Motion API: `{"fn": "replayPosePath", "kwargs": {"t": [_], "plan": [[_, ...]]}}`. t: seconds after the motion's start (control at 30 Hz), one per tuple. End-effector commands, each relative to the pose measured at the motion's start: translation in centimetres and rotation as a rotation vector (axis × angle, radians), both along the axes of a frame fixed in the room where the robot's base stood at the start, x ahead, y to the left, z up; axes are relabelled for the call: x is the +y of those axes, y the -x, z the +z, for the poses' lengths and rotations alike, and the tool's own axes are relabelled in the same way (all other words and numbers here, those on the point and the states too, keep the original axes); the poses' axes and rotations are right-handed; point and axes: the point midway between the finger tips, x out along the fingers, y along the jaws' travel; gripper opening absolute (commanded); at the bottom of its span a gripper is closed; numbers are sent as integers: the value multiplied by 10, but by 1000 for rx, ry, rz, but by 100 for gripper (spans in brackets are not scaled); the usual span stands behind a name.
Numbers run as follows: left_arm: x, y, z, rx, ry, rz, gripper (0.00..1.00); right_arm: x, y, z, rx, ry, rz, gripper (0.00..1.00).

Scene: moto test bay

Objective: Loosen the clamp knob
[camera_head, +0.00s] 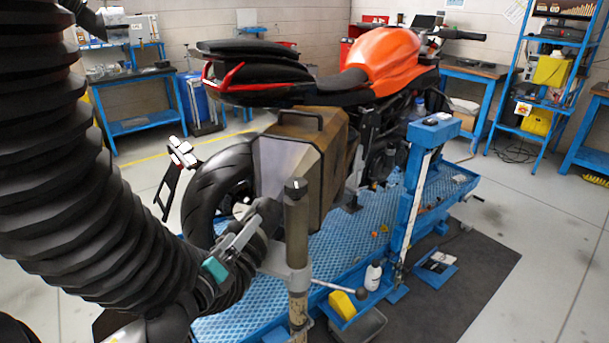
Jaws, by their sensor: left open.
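A tan, worn upright post (297,225) stands in front of the motorcycle's case, with a grey clamp collar (290,262) around it. A thin lever runs right from the collar and ends in a dark ball knob (361,294). A dark rounded part (268,214), perhaps the clamp knob, sits at the post's left side. My left gripper (246,236) is open just left of the post, close to that dark part; I cannot tell whether they touch. My left arm hides what lies behind it. My right gripper is out of view.
The orange and black motorcycle (385,55) stands on a blue lift (335,250). A large box-like case (325,150) is close behind the post. A blue column (420,180), a white bottle (373,275) and a yellow item (342,305) are to the right. Open floor lies further right.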

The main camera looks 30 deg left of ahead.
Motion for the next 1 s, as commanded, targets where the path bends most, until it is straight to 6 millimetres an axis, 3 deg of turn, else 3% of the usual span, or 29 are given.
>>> {"fn": "replayPosePath", "kwargs": {"t": [0.03, 0.13, 0.4, 0.57, 1.0], "plan": [[-3, -3, 16, -13, -108, -48, 93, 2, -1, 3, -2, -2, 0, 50], [-11, -11, 30, -22, -343, -158, 93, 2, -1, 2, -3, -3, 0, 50], [-28, -18, 47, -33, -748, -341, 93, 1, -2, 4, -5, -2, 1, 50], [-30, -26, 48, -35, -780, -355, 93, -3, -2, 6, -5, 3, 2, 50], [-36, -72, 49, -35, -777, -353, 93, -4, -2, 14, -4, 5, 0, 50]]}}
